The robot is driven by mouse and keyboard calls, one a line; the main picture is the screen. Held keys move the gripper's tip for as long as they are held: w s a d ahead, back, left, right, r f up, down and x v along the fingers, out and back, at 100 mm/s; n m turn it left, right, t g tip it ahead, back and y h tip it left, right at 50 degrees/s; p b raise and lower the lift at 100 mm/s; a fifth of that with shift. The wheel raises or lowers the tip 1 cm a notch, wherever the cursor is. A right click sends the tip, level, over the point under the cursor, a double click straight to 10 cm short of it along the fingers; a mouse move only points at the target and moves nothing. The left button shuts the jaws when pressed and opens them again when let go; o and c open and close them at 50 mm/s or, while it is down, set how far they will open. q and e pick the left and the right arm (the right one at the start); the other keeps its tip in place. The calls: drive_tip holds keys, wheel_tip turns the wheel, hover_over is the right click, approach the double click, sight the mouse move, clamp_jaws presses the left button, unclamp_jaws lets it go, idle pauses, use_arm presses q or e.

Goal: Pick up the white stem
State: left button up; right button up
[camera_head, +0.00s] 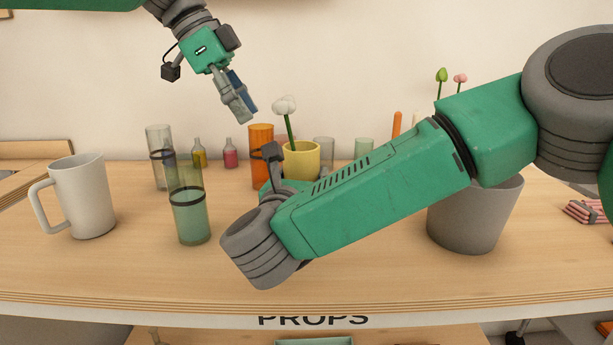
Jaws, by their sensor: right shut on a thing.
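The white stem (285,106), a white bloom on a green stalk, stands tilted slightly left in a yellow pot (303,158). My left gripper (246,112) points down from the upper left, a little left of the bloom and apart from it. Its fingers overlap from this side, so their gap cannot be judged. My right gripper (271,180) is at the near left side of the yellow pot and shut on it.
A grey mug (80,197) and a green glass (189,215) stand at the left. An orange glass (261,143) stands behind my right wrist. A grey bucket (472,218) is at the right. The front left of the table is clear.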

sight(288, 94)
use_arm(q)
drive_tip(key=shift+d, duration=0.85)
drive_tip(key=shift+c, duration=0.3)
drive_tip(key=s+d+r+m+t+y, duration=0.1)
drive_tip(key=s+r+m, duration=0.1)
drive_tip(key=s+d+r+m+t+y, duration=0.1)
drive_tip(key=s+r+m, duration=0.1)
drive_tip(key=m, duration=0.1)
drive_tip(key=s+d+r+m+t+y, duration=0.1)
drive_tip(key=s+r+m, duration=0.1)
drive_tip(key=m, duration=0.1)
drive_tip(key=shift+d+r+y, duration=0.1)
drive_tip(key=shift+d+y, duration=0.15)
drive_tip(key=shift+y, duration=0.05)
drive_tip(key=s+d+r+m+t+y, duration=0.2)
drive_tip(key=d+m, duration=0.1)
drive_tip(key=m, duration=0.1)
drive_tip(key=x, duration=0.5)
drive_tip(key=shift+a+f, duration=0.1)
drive_tip(key=shift+a, duration=0.15)
drive_tip(key=shift+w+a+f, duration=0.15)
drive_tip(key=shift+w+f, duration=0.05)
drive_tip(key=shift+f, duration=0.4)
drive_tip(key=x, duration=0.2)
drive_tip(key=d+x, duration=0.1)
drive_tip(key=x, duration=0.2)
drive_tip(key=shift+f, duration=0.2)
drive_tip(key=shift+r, duration=0.25)
drive_tip(key=c, duration=0.7)
